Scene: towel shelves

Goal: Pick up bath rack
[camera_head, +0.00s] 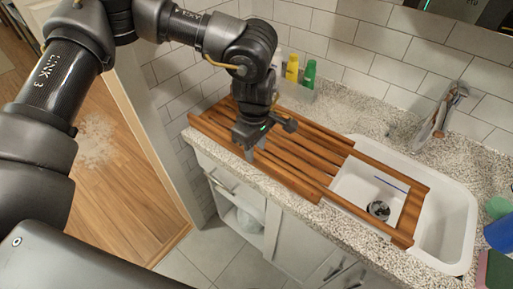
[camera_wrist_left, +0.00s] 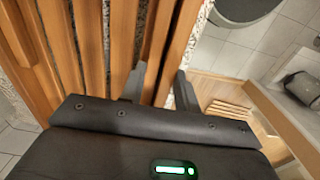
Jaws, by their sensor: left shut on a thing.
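The bath rack (camera_head: 318,137) is a brown wooden slatted frame. It lies over the counter, and its open right end spans the white sink. My left gripper (camera_head: 249,150) comes down on its front edge, left of the sink. In the left wrist view, the two fingers (camera_wrist_left: 159,88) stand on either side of the rack's outer rail (camera_wrist_left: 184,32), shut on it. The rack's slats also fill the left of that view. The fingertips are partly hidden behind the wood. My right gripper is not in view.
The white sink (camera_head: 459,215) has a faucet (camera_head: 440,115) at its back. A yellow bottle (camera_head: 292,68) and a green bottle (camera_head: 309,73) stand behind the rack by the tiled wall. Coloured items crowd the right edge. Open floor lies in front of the cabinets.

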